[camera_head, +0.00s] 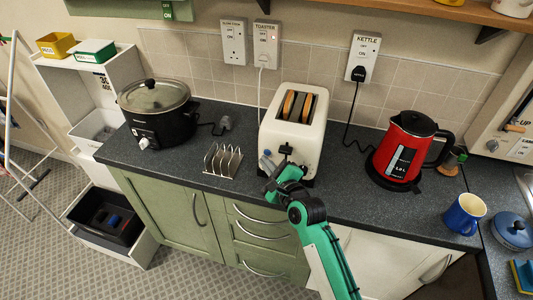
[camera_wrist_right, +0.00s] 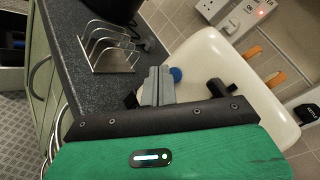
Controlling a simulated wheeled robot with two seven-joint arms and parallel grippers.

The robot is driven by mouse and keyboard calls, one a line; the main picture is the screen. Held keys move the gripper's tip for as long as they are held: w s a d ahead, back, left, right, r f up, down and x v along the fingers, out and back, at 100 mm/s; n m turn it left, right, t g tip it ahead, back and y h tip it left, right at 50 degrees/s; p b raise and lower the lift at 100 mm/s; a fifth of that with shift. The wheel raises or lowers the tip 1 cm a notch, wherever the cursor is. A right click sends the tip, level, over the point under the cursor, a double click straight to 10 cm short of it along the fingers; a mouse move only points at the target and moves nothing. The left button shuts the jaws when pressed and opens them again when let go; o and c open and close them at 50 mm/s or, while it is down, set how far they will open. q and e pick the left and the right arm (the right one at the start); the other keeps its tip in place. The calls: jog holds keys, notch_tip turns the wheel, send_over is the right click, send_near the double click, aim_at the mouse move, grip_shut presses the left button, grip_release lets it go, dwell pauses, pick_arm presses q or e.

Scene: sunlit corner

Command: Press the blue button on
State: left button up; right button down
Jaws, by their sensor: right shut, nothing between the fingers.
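The blue button (camera_wrist_right: 175,74) is a small round knob low on the front face of the cream toaster (camera_wrist_right: 200,55). In the head view the toaster (camera_head: 292,128) stands on the counter with bread in its slots. My right gripper (camera_wrist_right: 156,84) is shut and empty, its grey fingertips just beside the button in the wrist view. Whether they touch it I cannot tell. In the head view the right gripper (camera_head: 266,163) is at the toaster's lower left front, below the button (camera_head: 267,153). The toaster's black lever (camera_head: 286,150) is right of the button. My left gripper is out of view.
A metal toast rack (camera_head: 222,160) stands left of the toaster, with a black slow cooker (camera_head: 158,115) beyond it. A red kettle (camera_head: 402,150) and a blue mug (camera_head: 464,214) stand to the right. The toaster's wall socket (camera_head: 266,45) shows a red light.

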jog(key=shift+w, duration=0.1)
dwell(0.6)
jog(key=shift+w+d, duration=0.15)
jog(key=shift+w, duration=0.2)
dwell(0.4)
jog(key=shift+s+p, duration=0.5)
jog(key=shift+p, duration=0.15)
